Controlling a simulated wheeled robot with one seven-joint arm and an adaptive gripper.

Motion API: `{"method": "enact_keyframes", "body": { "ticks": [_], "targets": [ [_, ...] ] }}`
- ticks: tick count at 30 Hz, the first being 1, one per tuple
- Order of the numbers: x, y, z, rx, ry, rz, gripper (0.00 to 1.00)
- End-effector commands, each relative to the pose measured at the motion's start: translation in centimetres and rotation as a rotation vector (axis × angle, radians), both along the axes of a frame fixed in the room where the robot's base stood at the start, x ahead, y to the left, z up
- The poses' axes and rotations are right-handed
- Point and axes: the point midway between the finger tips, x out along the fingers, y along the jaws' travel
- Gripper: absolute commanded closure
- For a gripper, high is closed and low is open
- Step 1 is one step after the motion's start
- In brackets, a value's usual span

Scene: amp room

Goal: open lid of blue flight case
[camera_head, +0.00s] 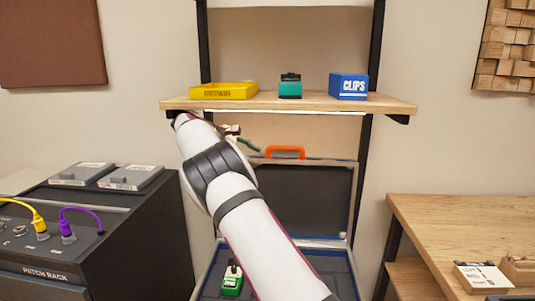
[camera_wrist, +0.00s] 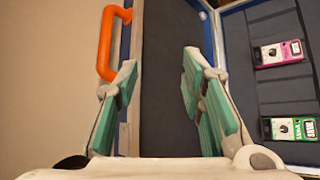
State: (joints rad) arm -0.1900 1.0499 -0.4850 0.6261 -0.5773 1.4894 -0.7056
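The blue flight case stands on the rack below the shelf, its blue base (camera_head: 208,282) partly hidden by my arm. Its lid (camera_head: 315,198) stands raised at the back, dark inside, with an orange handle (camera_head: 285,152) on its top edge. In the wrist view the handle (camera_wrist: 106,45) is left of my fingers and the dark lid lining (camera_wrist: 160,110) shows between and beyond them. My gripper (camera_wrist: 160,65) is open with nothing held; I cannot tell whether a finger touches the lid. In the head view my gripper (camera_head: 242,138) is near the lid's top left, partly hidden by my arm.
A green pedal (camera_head: 232,279) and a pink pedal (camera_wrist: 278,53) lie in the case. The shelf (camera_head: 300,102) above holds a yellow tray (camera_head: 224,91), a teal pedal (camera_head: 290,87) and a blue CLIPS box (camera_head: 348,86). A patch rack (camera_head: 95,245) stands left, a wooden table (camera_head: 460,225) right.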

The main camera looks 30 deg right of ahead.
Motion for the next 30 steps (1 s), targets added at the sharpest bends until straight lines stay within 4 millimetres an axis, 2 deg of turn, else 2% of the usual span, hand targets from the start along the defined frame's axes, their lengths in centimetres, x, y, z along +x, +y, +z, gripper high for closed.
{"method": "enact_keyframes", "body": {
  "ticks": [3,6,19,23,26,30],
  "targets": [
    [0.1,1.5,0.0,0.0,0.0,0.002,0.64],
    [0.1,2.2,0.0,-0.001,0.0,0.001,0.64],
    [0.0,2.3,-0.2,0.004,-0.002,-0.004,0.64],
    [0.0,0.1,-1.9,0.057,-0.034,-0.03,0.64],
    [-0.1,-3.1,-5.0,0.158,-0.1,-0.081,0.64],
    [-0.5,-7.8,-10.8,0.373,-0.27,-0.206,0.64]
  ]
}}
